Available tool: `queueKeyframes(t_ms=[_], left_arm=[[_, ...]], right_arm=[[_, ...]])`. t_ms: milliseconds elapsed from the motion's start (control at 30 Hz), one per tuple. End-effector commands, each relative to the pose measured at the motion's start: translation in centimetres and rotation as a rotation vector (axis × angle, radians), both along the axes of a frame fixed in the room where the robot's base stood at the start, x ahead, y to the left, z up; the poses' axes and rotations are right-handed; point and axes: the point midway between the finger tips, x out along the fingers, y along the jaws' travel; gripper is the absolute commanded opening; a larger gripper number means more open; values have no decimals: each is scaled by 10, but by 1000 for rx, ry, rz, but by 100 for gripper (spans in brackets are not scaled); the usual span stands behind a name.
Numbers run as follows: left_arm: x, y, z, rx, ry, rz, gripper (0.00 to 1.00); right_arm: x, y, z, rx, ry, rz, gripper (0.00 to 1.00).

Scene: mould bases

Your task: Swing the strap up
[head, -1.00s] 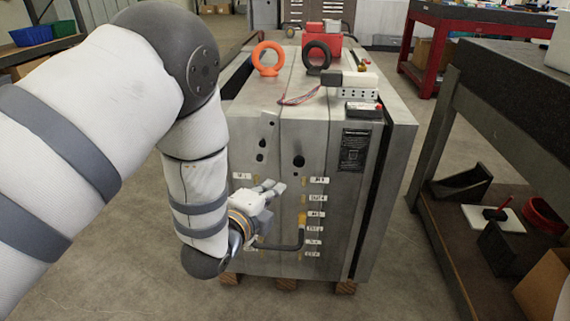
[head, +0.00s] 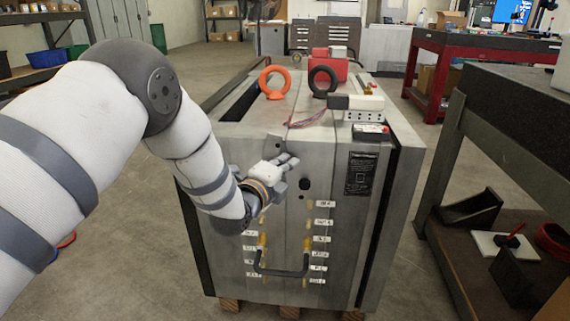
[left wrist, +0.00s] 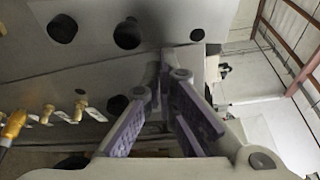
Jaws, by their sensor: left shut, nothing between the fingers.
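The strap (head: 274,146) is a pale grey metal bar on the upper front face of the steel mould base (head: 335,165). It stands nearly upright in the head view, and its lower part is hidden behind my gripper. My left gripper (head: 291,161) is shut and empty, with its fingertips at the strap's lower part, left of a dark round hole. I cannot tell whether they touch it. In the left wrist view the shut fingers (left wrist: 164,78) point at grey metal with dark holes. My right gripper is not in view.
A black hose loop (head: 282,272) with brass fittings and white labels is below the gripper. An orange lifting ring (head: 273,83) and a black one (head: 322,82) stand on top. A dark workbench (head: 520,110) is on the right; open floor lies left.

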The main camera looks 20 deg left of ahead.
Motion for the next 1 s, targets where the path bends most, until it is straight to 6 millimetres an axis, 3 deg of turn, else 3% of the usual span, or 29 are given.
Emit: queueKeyframes(t_ms=[333, 600, 1000], left_arm=[[-1, 2, 1, 0, 0, 0, 0], [-6, 19, 18, -91, -33, -1, 0], [-10, 21, 13, -93, -27, 1, 0]], right_arm=[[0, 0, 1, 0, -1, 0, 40], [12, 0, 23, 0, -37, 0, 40], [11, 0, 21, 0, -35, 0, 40]])
